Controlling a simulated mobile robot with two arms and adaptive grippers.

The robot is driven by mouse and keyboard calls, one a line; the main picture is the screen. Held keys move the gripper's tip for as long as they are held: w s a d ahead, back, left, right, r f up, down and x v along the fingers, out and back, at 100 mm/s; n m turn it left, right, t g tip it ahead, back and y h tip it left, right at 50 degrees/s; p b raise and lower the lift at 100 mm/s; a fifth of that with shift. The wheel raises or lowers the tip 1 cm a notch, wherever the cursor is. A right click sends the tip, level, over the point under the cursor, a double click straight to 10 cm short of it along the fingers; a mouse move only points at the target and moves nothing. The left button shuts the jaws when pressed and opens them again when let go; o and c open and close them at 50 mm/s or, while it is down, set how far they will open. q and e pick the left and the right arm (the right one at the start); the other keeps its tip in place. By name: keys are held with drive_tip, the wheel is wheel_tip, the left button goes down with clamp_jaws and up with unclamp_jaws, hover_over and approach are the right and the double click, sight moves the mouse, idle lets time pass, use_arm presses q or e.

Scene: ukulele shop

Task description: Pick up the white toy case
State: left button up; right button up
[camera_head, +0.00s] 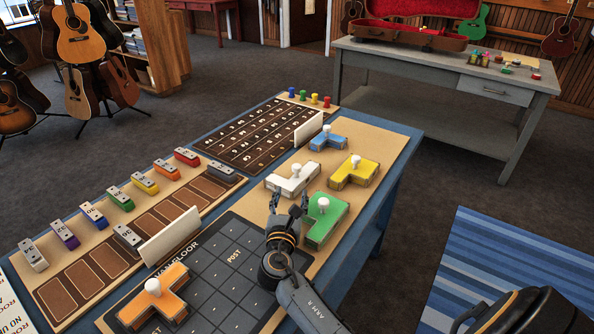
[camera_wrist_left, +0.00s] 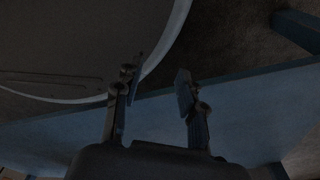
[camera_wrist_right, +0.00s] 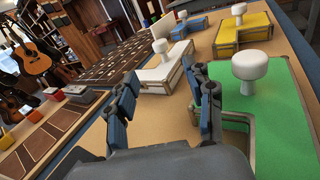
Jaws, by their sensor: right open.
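The white toy case (camera_head: 281,184) is an L-shaped block with a white knob on top, lying on the tan board among the other coloured cases. It also shows in the right wrist view (camera_wrist_right: 158,76), just beyond the fingers. My right gripper (camera_head: 289,203) is open and empty, its fingertips close to the near side of the white case. In the right wrist view the fingers (camera_wrist_right: 164,86) stand apart with the case ahead between them; contact cannot be told. My left gripper (camera_wrist_left: 157,76) is open and empty in the dark left wrist view, away from the case.
The green case (camera_head: 333,222) lies right beside my right gripper. The yellow case (camera_head: 362,175) and blue case (camera_head: 337,140) lie farther back. An orange case (camera_head: 172,300) sits on the dark grid at front left. A white upright card (camera_head: 308,128) stands behind the white case.

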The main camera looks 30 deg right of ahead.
sight(296, 170)
drive_tip(key=x, duration=0.7)
drive_tip(key=shift+w+d+r, duration=0.1)
drive_tip(key=shift+w+d, duration=0.1)
drive_tip(key=shift+d, duration=0.05)
drive_tip(key=shift+w+d, duration=0.3)
drive_tip(key=shift+w, duration=0.05)
drive_tip(key=x, duration=0.4)
drive_tip(key=shift+w+d+f, duration=0.1)
drive_tip(key=shift+w+f, duration=0.05)
drive_tip(key=shift+f, duration=0.1)
drive_tip(key=shift+w+d, duration=0.1)
drive_tip(key=shift+w, duration=0.05)
drive_tip(key=shift+r, duration=0.1)
drive_tip(key=shift+c, duration=0.4)
use_arm(q)
drive_tip(key=shift+s+a+f, duration=0.2)
drive_tip(key=shift+s+a, duration=0.15)
drive_tip(key=shift+s, duration=0.15)
drive_tip(key=shift+s+a+f, duration=0.15)
drive_tip(key=shift+s+a, duration=0.15)
drive_tip(key=shift+s, duration=0.2)
use_arm(e)
clamp_jaws()
